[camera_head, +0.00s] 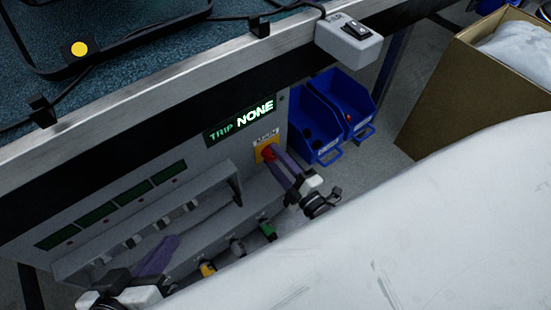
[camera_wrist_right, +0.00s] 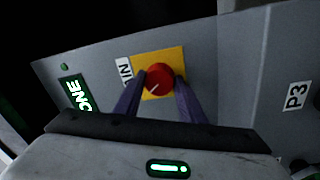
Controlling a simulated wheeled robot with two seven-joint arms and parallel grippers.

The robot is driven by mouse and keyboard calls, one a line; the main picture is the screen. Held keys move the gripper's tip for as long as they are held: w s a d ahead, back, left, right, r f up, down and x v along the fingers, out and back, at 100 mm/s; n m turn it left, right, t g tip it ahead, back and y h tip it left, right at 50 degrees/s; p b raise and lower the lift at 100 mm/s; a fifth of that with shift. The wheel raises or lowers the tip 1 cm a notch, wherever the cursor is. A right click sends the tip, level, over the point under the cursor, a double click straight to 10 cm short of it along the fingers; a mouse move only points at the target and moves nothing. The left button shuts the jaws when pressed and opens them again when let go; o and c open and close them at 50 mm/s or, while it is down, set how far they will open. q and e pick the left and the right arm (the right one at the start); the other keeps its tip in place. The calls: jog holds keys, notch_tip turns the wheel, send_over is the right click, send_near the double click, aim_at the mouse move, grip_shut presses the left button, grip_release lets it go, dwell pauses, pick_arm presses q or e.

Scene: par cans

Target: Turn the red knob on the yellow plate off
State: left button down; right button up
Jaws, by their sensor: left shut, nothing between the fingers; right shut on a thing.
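The red knob (camera_wrist_right: 159,78) sits on the square yellow plate (camera_wrist_right: 176,55) on the grey panel. A white line on the knob's face runs at a slant in the right wrist view. My right gripper (camera_wrist_right: 160,88) is shut on the knob, with one purple finger on each side. In the head view the knob (camera_head: 268,153) and yellow plate (camera_head: 261,158) are partly hidden by the right gripper's fingers. My left gripper (camera_head: 172,240) is shut and empty at the lower left, in front of the panel's lower ledge.
A lit display (camera_head: 240,119) reads "TRIP NONE" above the plate. Blue bins (camera_head: 318,148) stand right of the panel. A switch box (camera_head: 349,38) is on the table edge. Yellow (camera_head: 207,268) and green (camera_head: 267,229) connectors line the panel's bottom. A cardboard box (camera_head: 450,95) stands at right.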

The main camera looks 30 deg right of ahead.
jog(key=shift+n, duration=0.9)
jog(key=shift+w, duration=0.1)
jog(key=o, duration=1)
jog(key=shift+o, duration=0.2)
